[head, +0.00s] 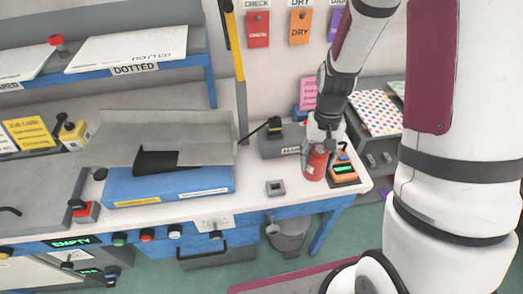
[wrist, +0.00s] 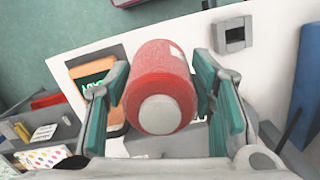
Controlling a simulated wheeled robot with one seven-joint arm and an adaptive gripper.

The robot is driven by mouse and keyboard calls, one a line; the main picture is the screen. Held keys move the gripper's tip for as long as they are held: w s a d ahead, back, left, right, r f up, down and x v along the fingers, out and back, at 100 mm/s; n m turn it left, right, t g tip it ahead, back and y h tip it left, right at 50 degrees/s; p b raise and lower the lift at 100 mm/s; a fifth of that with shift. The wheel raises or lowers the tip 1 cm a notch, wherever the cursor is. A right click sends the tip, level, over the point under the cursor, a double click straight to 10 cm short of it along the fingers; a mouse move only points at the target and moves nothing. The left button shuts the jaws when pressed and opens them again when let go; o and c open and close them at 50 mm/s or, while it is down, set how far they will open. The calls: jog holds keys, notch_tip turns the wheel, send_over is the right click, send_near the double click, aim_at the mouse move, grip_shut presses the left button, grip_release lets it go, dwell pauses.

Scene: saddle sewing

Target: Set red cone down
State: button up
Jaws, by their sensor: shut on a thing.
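The red cone (head: 317,163) is a red thread cone with a pale round end. It stands at the right end of the white worktable (head: 255,205), in front of the grey block (head: 282,140). In the wrist view the cone (wrist: 160,85) sits between the fingers, its pale end facing the camera. My gripper (wrist: 160,95) is shut on the cone from both sides; in the head view my gripper (head: 322,135) reaches down to it from above. I cannot tell whether the cone's base touches the table.
An orange device with a dark screen (head: 343,170) is close to the cone's right. A small grey square holder (head: 275,187) lies to its left. A blue block with a grey tray (head: 170,185) stands further left. The table's front right edge is near.

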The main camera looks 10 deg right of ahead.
jog(key=shift+w+a+f+p, duration=0.35)
jog(key=shift+w+a+f, duration=0.65)
jog(key=shift+a, duration=0.85)
jog(key=shift+w+a+f+p, duration=0.5)
jog(key=shift+w+a, duration=0.8)
jog(key=shift+a, duration=0.55)
jog(key=shift+w+a+f+p, duration=0.25)
jog(key=shift+w+a+f, duration=0.75)
jog(key=shift+a, duration=0.85)
jog(key=shift+w, duration=0.15)
jog(key=o, duration=1.3)
jog(key=shift+r, duration=0.15)
